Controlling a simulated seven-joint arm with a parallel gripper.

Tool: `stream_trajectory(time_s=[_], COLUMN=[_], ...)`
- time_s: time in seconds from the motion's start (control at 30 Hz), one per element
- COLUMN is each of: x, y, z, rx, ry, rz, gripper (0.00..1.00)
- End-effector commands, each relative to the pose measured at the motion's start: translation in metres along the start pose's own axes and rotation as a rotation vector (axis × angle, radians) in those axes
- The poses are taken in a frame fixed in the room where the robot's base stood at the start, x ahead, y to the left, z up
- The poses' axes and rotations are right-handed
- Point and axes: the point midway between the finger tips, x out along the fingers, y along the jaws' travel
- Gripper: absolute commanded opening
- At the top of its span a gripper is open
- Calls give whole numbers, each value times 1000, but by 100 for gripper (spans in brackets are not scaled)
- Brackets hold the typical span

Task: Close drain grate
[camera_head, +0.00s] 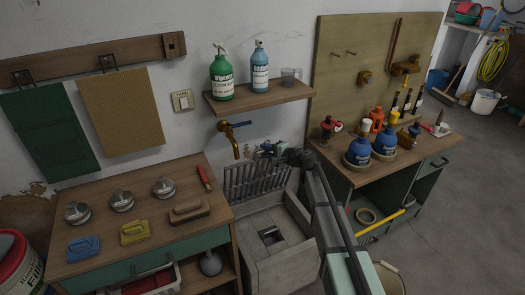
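The drain grate (256,181), a dark slatted metal panel, stands raised at the back of the pale stone basin (262,271), close to the wall. The basin's top is uncovered, with a small dark square drain opening (271,235) in its floor. My arm reaches up from the lower right along the basin's right side. My gripper (268,150) is at the upper right of the grate, by its top edge. It is small and dark here; I cannot tell if its fingers are open or whether they touch the grate.
A brass tap (236,138) with a blue handle juts from the wall above the grate. A shelf (258,95) with two pump bottles hangs higher. A workbench (222,213) stands left; a cabinet (436,150) with bottles stands right, its lower shelf holding a yellow bar (382,221).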

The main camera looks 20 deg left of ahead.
Motion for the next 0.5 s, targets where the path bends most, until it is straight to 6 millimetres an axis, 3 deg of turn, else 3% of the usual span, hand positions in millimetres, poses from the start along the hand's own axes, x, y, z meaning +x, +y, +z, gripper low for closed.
stream_trajectory(time_s=[0.2,0.5], x=[21,25], y=[0,0], z=[0,0], rx=[0,0], ry=[-1,0], rz=[1,0], gripper=[29,29])
